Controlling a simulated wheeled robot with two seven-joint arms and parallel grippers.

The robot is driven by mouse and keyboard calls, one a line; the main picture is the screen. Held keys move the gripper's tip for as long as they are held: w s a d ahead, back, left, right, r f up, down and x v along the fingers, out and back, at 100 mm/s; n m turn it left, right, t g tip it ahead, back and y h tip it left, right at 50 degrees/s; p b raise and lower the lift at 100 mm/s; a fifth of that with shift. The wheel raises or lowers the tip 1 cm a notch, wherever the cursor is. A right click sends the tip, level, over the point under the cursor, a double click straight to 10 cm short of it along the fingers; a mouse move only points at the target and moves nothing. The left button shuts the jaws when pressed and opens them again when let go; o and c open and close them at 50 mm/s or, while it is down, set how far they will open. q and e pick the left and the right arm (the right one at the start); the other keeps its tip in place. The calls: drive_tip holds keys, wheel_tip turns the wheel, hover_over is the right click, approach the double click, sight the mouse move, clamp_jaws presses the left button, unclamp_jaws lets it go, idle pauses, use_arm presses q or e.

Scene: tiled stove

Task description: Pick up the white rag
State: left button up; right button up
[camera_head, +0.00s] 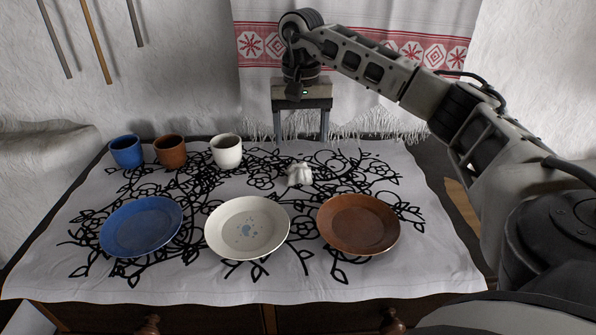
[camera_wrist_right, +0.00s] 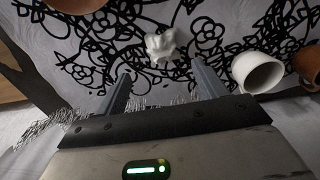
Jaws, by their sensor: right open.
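The white rag (camera_head: 299,174) is a small crumpled bundle on the patterned tablecloth, behind the gap between the white and brown plates. It also shows in the right wrist view (camera_wrist_right: 162,46), beyond the fingertips and between their lines. My right gripper (camera_head: 304,137) hangs over the back edge of the table with its fingers apart and empty. In the right wrist view both fingers (camera_wrist_right: 161,82) show open with only cloth between them. The rag is in front of the gripper and apart from it. My left gripper is not in view.
A blue plate (camera_head: 141,226), a white plate (camera_head: 247,228) and a brown plate (camera_head: 358,224) line the front. A blue cup (camera_head: 126,151), a brown cup (camera_head: 170,150) and a white cup (camera_head: 227,151) stand back left. A fringed towel (camera_head: 262,50) hangs behind my gripper.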

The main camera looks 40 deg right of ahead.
sight(299, 165)
drive_tip(key=f, duration=0.9)
drive_tip(key=shift+w+p, duration=0.25)
drive_tip(key=shift+p, duration=0.15)
drive_tip(key=shift+r, duration=0.1)
drive_tip(key=c, duration=1.1)
